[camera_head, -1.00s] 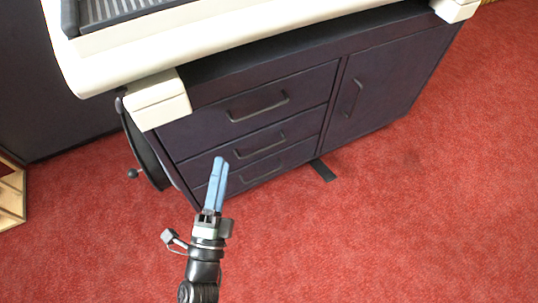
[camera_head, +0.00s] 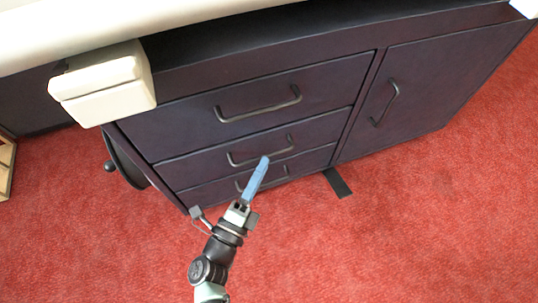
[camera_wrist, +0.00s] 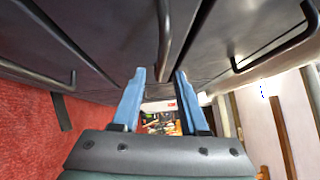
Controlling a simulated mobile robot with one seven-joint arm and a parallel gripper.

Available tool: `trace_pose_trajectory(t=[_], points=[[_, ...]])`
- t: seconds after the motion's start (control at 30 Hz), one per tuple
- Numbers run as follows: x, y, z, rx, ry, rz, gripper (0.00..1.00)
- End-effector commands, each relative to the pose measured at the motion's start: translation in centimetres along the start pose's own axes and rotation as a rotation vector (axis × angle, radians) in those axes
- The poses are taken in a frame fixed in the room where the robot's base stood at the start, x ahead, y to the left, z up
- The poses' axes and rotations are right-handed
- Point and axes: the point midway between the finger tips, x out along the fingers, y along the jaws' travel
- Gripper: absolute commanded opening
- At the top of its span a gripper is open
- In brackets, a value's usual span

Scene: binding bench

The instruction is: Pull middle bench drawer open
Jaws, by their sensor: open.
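The middle bench drawer (camera_head: 200,168) is dark and closed, between the top and bottom drawers. Its dark bar handle (camera_head: 240,161) shows in the head view, with my blue-fingered gripper (camera_head: 264,160) overlapping the handle's right part. In the wrist view the middle handle (camera_wrist: 164,40) runs down the picture's centre, toward the gap between my two fingers (camera_wrist: 160,78). The fingers are apart and nothing is gripped. I cannot tell whether a finger touches the handle.
The top drawer handle (camera_head: 258,106) is above, and the bottom drawer handle (camera_head: 250,183) is partly hidden behind my gripper. A cupboard door (camera_head: 425,95) stands to the right, a cream block (camera_head: 105,85) at the upper left. Red carpet (camera_head: 400,240) in front is clear.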

Motion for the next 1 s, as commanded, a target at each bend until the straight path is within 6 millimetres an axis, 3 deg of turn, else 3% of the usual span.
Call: trace_pose_trajectory(t=[0.1,0.23,0.63,0.87,1.0], points=[[2.1,0.1,0.0,0.001,-0.001,-0.004,0.43],[3.6,0.1,0.0,0.001,0.000,-0.002,0.43],[4.4,-0.1,0.1,0.000,-0.002,0.000,0.43],[4.3,0.0,0.1,-0.001,-0.002,0.000,0.04],[4.3,0.0,0.1,0.000,-0.002,0.000,0.00]])
